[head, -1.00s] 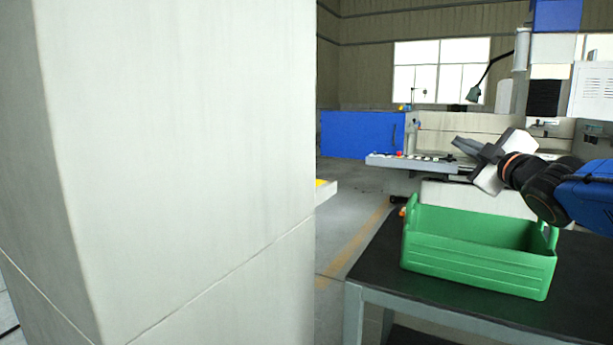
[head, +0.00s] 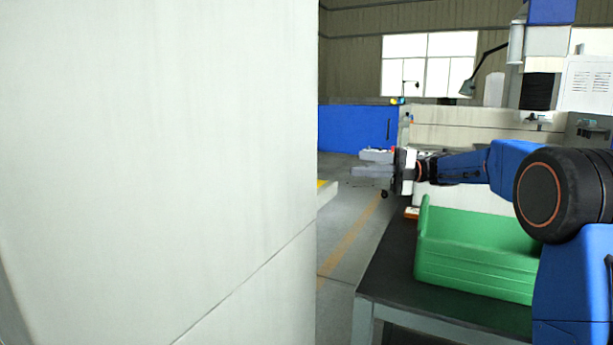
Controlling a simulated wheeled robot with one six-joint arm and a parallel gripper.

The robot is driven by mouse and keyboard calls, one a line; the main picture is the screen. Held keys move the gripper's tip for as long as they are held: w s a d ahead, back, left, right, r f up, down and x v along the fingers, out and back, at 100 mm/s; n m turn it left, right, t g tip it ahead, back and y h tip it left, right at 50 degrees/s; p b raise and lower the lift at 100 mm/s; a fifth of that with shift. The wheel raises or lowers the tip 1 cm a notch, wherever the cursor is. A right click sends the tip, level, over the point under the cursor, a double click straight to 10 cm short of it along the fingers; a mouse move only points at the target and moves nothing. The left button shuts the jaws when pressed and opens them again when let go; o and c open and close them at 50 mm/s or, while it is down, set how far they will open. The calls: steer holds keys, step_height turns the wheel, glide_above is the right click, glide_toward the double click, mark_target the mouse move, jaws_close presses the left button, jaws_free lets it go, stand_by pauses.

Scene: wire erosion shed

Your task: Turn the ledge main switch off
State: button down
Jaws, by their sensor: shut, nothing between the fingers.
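No switch can be told for certain. A pale ledge (head: 327,196) with a yellow patch (head: 321,184) juts out from behind the big pale wall at the left; the wall hides most of it, and I cannot make out a handle. My gripper (head: 382,172) is small in view at the end of my outstretched arm, pointing left, shut and empty. It is right of the ledge in the picture, with a gap between them.
The pale wall (head: 160,170) fills the left half. A green crate (head: 475,262) stands on a dark-topped table (head: 395,277) below my arm. A blue cabinet (head: 350,128) and a machine stand behind. Floor shows between wall and table.

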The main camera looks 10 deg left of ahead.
mark_target(320, 184)
steer(key=a, duration=0.3)
steer(key=a+f+g, duration=0.1)
steer(key=a, duration=0.3)
steer(key=a+f+n+g+h, duration=0.1)
steer(key=a, duration=0.2)
steer(key=shift+s+a+f, duration=0.1)
steer(key=shift+s+a, duration=0.25)
steer(key=shift+s, duration=0.05)
steer(key=shift+w+a, duration=0.35)
steer(key=shift+w, duration=0.15)
